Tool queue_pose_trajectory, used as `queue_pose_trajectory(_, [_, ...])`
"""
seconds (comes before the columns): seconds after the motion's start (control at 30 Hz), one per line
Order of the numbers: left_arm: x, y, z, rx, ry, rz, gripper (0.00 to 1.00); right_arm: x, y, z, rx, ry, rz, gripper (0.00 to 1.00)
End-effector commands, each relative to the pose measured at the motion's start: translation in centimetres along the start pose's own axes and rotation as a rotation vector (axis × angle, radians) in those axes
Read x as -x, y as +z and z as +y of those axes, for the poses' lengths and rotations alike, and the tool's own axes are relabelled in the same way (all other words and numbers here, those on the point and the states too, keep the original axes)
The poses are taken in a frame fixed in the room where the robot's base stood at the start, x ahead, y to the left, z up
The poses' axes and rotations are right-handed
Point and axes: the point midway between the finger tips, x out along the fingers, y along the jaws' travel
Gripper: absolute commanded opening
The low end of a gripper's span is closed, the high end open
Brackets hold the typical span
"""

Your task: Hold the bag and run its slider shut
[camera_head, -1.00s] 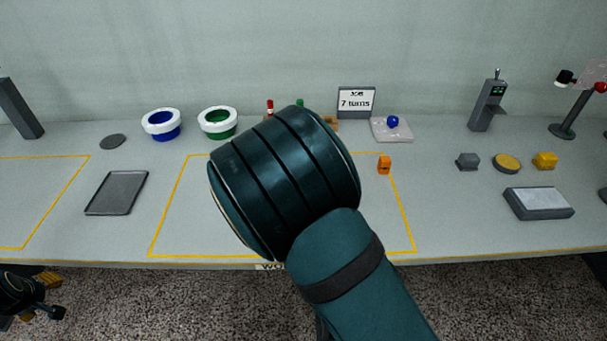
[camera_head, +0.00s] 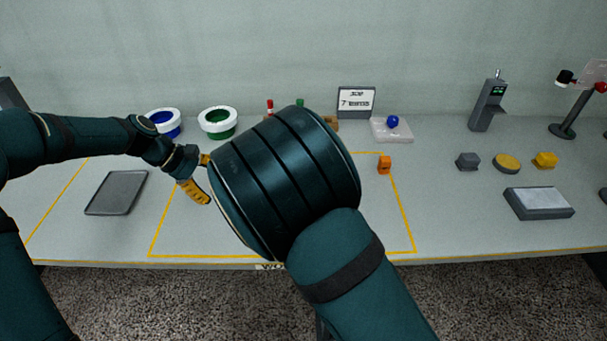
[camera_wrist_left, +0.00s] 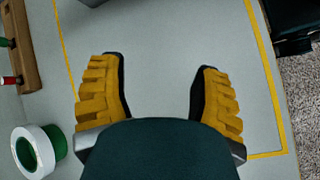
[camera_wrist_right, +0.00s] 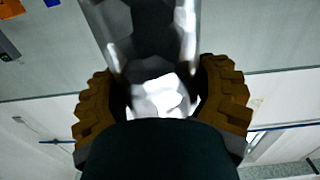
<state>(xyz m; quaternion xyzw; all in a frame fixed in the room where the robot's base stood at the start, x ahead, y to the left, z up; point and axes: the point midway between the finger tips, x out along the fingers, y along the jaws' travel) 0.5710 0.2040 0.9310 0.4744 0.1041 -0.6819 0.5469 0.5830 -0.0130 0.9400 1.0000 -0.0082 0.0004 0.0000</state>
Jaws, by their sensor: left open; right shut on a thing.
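In the right wrist view my right gripper (camera_wrist_right: 160,82) is shut on a clear, shiny, crumpled thing (camera_wrist_right: 150,45) that looks like the bag. Its far end runs out of the top of that view. In the head view my right arm hides that gripper and what it holds. My left gripper (camera_head: 207,177) is open and empty over the left part of the marked work area, just left of my right forearm. Its spread yellow fingers also show in the left wrist view (camera_wrist_left: 160,75), with only bare table between them. I cannot make out the slider for certain.
An orange block (camera_head: 384,165) stands right of my right arm. A grey tray (camera_head: 117,193) lies at the left. Blue (camera_head: 162,121) and green (camera_head: 217,121) white-rimmed pots, a "7 turns" sign (camera_head: 356,102) and a clear pad with a blue ball (camera_head: 392,122) stand behind.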

Motion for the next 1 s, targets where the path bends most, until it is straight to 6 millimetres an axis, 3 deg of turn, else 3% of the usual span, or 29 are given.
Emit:
queue_pose_trajectory(0.03, [-1.4,3.6,1.9,0.002,-0.020,-0.109,0.64,0.0,0.1,0.0,0.001,0.000,-0.003,0.26])
queue_pose_trajectory(0.13, [-3.0,10.7,4.8,0.039,-0.065,-0.337,0.64,0.0,0.1,0.0,0.001,0.000,-0.003,0.26])
queue_pose_trajectory(0.2, [-3.1,14.1,6.3,0.096,-0.079,-0.484,0.64,0.0,0.1,0.0,0.001,0.000,-0.003,0.26])
queue_pose_trajectory(0.27, [-2.7,15.1,7.3,0.160,-0.060,-0.575,0.64,0.0,0.1,0.0,0.001,0.001,-0.003,0.26])
queue_pose_trajectory(0.37, [-1.7,14.1,8.7,0.285,0.021,-0.674,0.64,0.0,0.1,0.1,0.001,0.001,-0.003,0.26])
queue_pose_trajectory(0.6, [0.9,8.8,10.8,0.527,0.243,-0.786,0.64,0.0,0.1,0.0,0.001,0.000,-0.003,0.26])
queue_pose_trajectory(0.7, [1.6,7.4,11.1,0.579,0.297,-0.806,0.64,0.0,0.1,0.0,0.001,0.000,-0.003,0.26])
queue_pose_trajectory(0.83, [1.9,6.7,11.4,0.607,0.327,-0.818,0.64,0.0,0.1,0.0,0.001,-0.001,-0.003,0.26])
queue_pose_trajectory(1.0, [0.9,7.6,12.3,0.609,0.329,-0.821,0.64,0.0,0.1,0.0,0.001,-0.001,-0.004,0.26])
